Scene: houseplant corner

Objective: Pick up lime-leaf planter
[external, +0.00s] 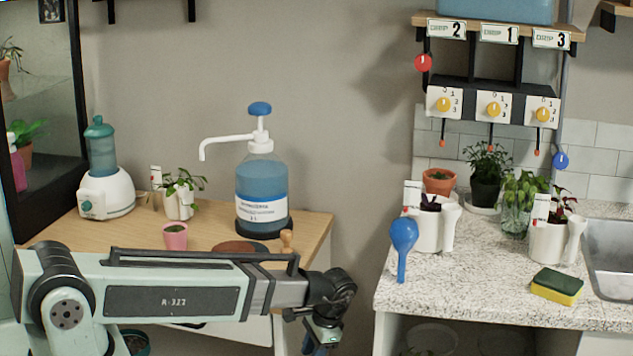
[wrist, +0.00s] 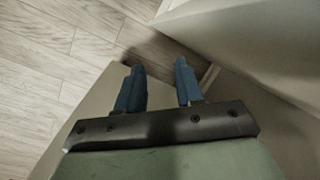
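A white planter (external: 179,206) with bright green leaves and a white tag stands upright on the wooden desk, right of the humidifier-like bottle unit; it best fits the lime-leaf planter, though no readable label confirms this. My gripper (wrist: 160,68) shows two blue fingers apart with nothing between them. In the external view my gripper (external: 320,346) hangs low at the bottom edge, in front of the gap between desk and counter, well right of and below the planter. Its fingertips are partly cut off there. The wrist view shows only floor and cabinet sides, no planter.
A blue pump bottle (external: 262,190), a pink pot (external: 174,236) and a teal-topped bottle unit (external: 104,180) stand near the planter. The speckled counter (external: 400,292) holds several pots, a blue watering bulb (external: 403,238) and a sponge (external: 557,286). My arm crosses the desk front.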

